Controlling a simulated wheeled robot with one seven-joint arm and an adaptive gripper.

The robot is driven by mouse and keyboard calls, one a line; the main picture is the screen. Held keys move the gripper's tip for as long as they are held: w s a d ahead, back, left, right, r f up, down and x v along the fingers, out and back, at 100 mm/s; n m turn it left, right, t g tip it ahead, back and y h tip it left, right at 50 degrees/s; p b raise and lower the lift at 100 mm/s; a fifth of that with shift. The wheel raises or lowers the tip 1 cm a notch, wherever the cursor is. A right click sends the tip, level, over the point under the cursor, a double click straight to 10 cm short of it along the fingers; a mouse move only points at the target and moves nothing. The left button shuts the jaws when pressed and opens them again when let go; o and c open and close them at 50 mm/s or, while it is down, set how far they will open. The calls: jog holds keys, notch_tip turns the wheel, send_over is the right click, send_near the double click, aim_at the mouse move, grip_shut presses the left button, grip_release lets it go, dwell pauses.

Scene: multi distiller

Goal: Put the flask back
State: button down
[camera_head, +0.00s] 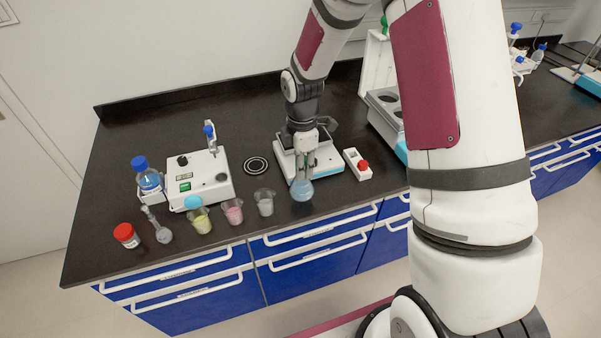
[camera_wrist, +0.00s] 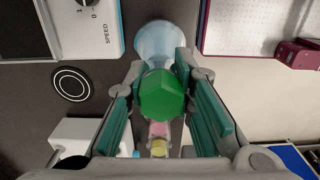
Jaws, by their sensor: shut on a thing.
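A flask with pale blue liquid (camera_head: 302,190) hangs upright or nearly so under my gripper (camera_head: 304,165), near the front edge of the black bench. My gripper is shut on its neck. In the wrist view the flask's clear body (camera_wrist: 163,38) shows beyond the fingers, and its green stopper (camera_wrist: 162,95) sits between the green finger pads of my gripper (camera_wrist: 160,68). I cannot tell whether the flask touches the bench. A black round pad with white rings (camera_head: 255,166) lies empty to the left of the flask; it also shows in the wrist view (camera_wrist: 72,84).
A white stirrer plate (camera_head: 328,160) stands just behind the flask. Beakers with grey (camera_head: 265,203), pink (camera_head: 233,212) and yellow (camera_head: 200,221) contents line the front edge to the left. A white box with a red button (camera_head: 357,164) is at right. A white instrument (camera_head: 200,178) stands left.

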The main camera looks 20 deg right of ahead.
jog(key=shift+w, duration=0.4)
jog(key=shift+f+p, duration=0.45)
jog(key=shift+f, duration=1.35)
jog(key=shift+f, duration=0.1)
jog(key=c, duration=1.4)
grip_release()
jog(key=shift+o, duration=0.2)
